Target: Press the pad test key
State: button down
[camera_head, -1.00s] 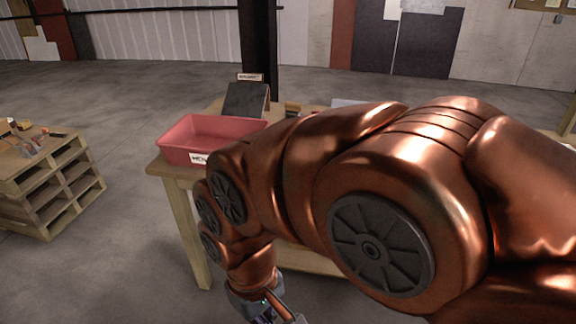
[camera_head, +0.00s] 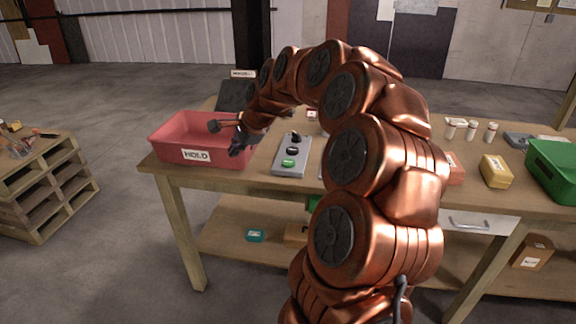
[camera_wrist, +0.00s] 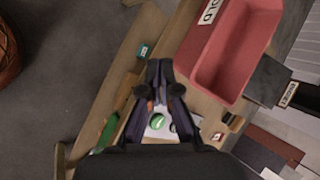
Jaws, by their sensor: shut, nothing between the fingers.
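A grey control box (camera_head: 283,170) stands on the workbench and bears a green button (camera_head: 288,163) at its near end and black controls (camera_head: 293,150) farther back. I cannot read which of these is the pad test key. My gripper (camera_head: 237,151) is shut and empty, left of the box and in front of the red bin's right end, apart from the green button. In the wrist view, my gripper (camera_wrist: 159,68) has its fingers together, and the green button (camera_wrist: 158,121) and part of the box show between the finger linkages.
A red bin (camera_head: 165,152) marked HOLD sits at the bench's left end, with a dark tilted board (camera_head: 235,95) behind it. A yellow box (camera_head: 496,172), a green bin (camera_head: 556,182) and white bottles (camera_head: 471,132) stand to the right. My arm hides the bench's middle.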

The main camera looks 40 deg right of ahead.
jog(key=d+f+m+t+h, duration=0.1)
jog(key=d+m+h, duration=0.2)
jog(key=d+m, duration=0.6)
jog(key=d+b, duration=0.1)
jog(key=d, duration=1.1)
jog(key=shift+w+f+t, duration=0.3)
jog(key=shift+f+t, duration=0.1)
jog(key=shift+a+f, duration=0.1)
jog(key=b, duration=0.3)
send_over(289, 163)
jog(key=shift+f, duration=4.35)
jog(key=shift+f, duration=0.15)
jog(key=shift+f, duration=0.3)
